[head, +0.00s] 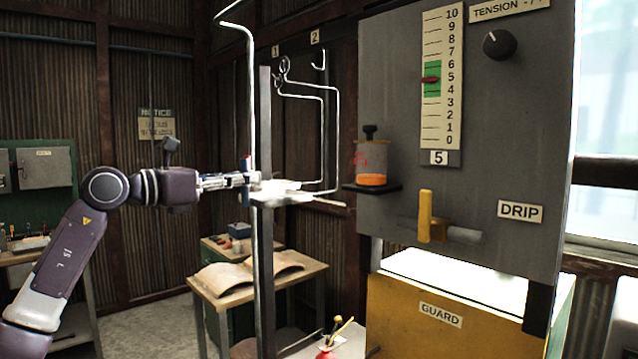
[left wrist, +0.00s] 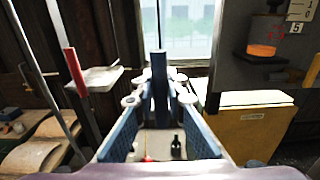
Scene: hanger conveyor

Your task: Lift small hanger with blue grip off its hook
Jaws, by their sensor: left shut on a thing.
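The thin white wire of the small hanger (head: 336,130) runs from the top near the tag "1" down the right to the gripper's height. Its upper end is around the hook (head: 284,68); whether it bears on the hook is unclear. My right gripper is not in view.
A larger white wire hanger (head: 251,85) rises close beside the gripper; a red grip (left wrist: 75,72) shows in the left wrist view. Hook "2" (head: 319,62) looks empty. The grey panel (head: 390,120) and yellow guard box (head: 425,310) stand to the right.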

